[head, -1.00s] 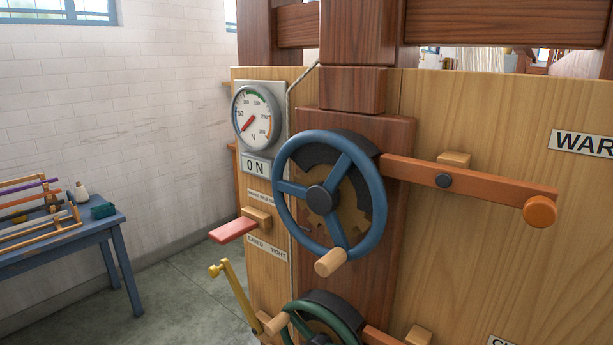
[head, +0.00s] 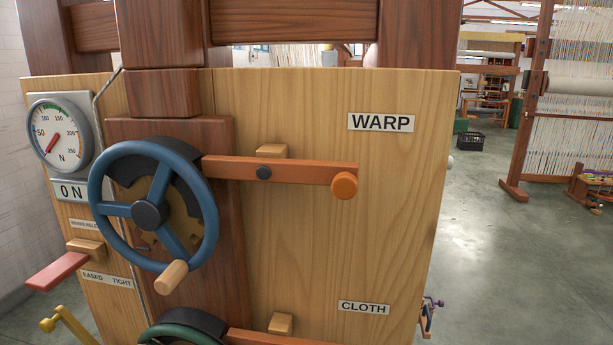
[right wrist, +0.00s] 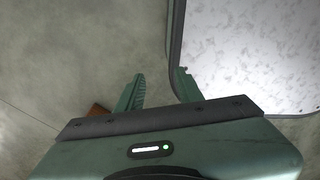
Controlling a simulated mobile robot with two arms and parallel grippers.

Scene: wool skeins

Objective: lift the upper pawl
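The upper pawl (head: 310,172) is an orange-brown wooden bar with a round orange knob (head: 344,186) at its right end. It turns on a dark pivot, and its left end reaches behind the rim of the blue handwheel (head: 212,200). The bar lies nearly level, tilting slightly down to the right. A brown toothed wheel (head: 180,205) shows partly through the spokes; the pawl's tip is hidden there. My right gripper (right wrist: 160,75) is open and empty over the grey floor in the right wrist view, away from the pawl. My left gripper is not in view.
A lower pawl and green wheel (head: 170,335) show at the bottom edge. A red lever (head: 57,271) and yellow crank (head: 72,330) stick out at left. Open floor (head: 510,270) lies right of the panel.

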